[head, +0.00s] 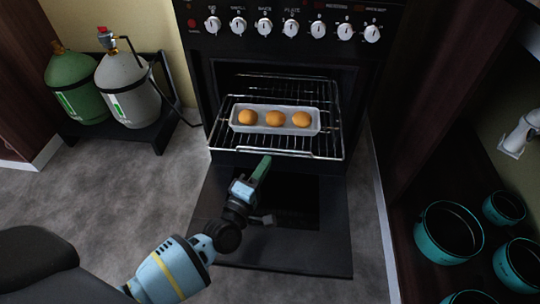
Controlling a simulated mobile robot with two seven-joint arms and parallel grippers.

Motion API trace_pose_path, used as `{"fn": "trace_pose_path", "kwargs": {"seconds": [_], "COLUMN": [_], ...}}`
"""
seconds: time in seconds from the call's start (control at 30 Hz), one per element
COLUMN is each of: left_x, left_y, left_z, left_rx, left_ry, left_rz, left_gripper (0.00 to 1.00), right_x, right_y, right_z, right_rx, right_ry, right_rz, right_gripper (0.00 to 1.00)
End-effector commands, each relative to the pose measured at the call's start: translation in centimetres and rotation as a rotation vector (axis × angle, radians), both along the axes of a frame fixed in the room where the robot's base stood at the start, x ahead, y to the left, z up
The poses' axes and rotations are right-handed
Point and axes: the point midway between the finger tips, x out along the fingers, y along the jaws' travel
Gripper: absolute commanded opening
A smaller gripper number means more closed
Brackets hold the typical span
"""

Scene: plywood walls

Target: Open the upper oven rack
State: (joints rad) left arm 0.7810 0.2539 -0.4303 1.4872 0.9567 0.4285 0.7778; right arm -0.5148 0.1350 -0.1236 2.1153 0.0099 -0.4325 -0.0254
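The oven (200,70) stands at the centre with its dark door (320,255) folded down flat. A wire rack (333,146) sticks out of the oven mouth. It carries a pale tray (275,131) with three round orange-brown buns (275,118). More rack wires (285,78) show behind it, deeper in the oven; I cannot tell which level they belong to. My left gripper (262,168) is just in front of and below the rack's front edge, over the open door, with its green fingers pointing up toward the rack. The finger gap and any contact are unclear. My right gripper is out of view.
Green (74,85) and grey (125,88) gas cylinders stand on a dark stand (140,136) at the left. A dark cabinet at the right holds several teal pots (448,235). Grey floor (110,200) left of the door is clear.

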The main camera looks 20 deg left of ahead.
Motion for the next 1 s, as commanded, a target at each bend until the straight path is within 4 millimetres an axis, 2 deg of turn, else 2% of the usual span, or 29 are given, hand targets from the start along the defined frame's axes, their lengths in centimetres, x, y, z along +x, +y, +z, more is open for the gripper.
{"fn": "trace_pose_path", "kwargs": {"seconds": [0.1, 0.3, 1.0], "left_x": [-1.8, -3.3, -3.4], "left_y": [0.2, 0.4, 0.4], "left_z": [-0.3, -0.5, -0.6], "left_rx": [0.000, 0.000, 0.000], "left_ry": [0.001, 0.000, 0.000], "left_rz": [-0.001, -0.001, -0.001], "left_gripper": [0.16, 0.16, 0.16], "right_x": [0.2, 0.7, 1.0], "right_y": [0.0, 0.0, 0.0], "right_z": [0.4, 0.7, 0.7], "right_rx": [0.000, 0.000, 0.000], "right_ry": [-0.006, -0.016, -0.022], "right_rz": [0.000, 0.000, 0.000], "right_gripper": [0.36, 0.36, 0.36]}}
